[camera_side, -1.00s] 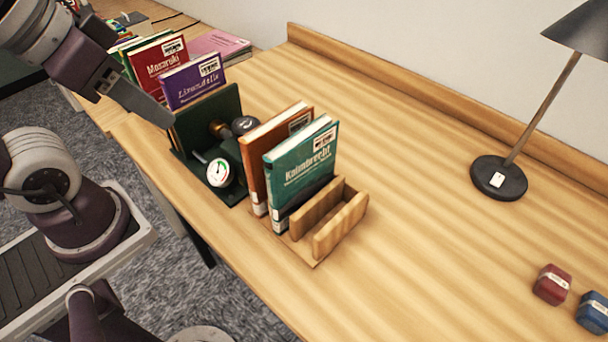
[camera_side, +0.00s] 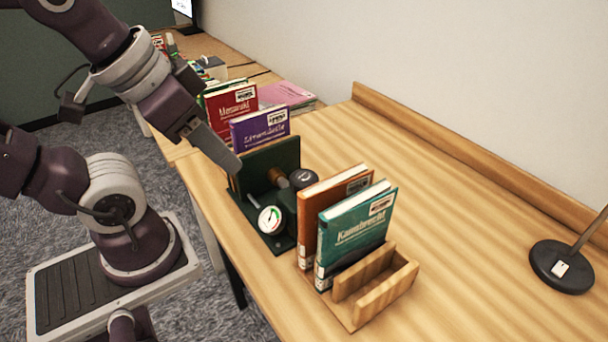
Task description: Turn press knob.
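The press is a dark green metal stand (camera_side: 270,155) near the desk's left edge. It has a round dial gauge (camera_side: 270,220) low on its front and a brass shaft. A black round knob (camera_side: 304,179) sits at the shaft's right end. My gripper (camera_side: 232,163) comes in from the upper left, pointing down and right. Its grey fingertip overlaps the stand's upper left edge in the picture, left of the knob; I cannot tell whether it touches. Only one finger shows clearly, so its opening is hidden. I see nothing held.
An orange book (camera_side: 318,230) and a teal book (camera_side: 353,232) stand close right of the press in a wooden rack (camera_side: 380,290). A purple book (camera_side: 258,128) and a red book (camera_side: 229,105) stand behind it. A lamp base (camera_side: 561,267) is far right. The desk between is clear.

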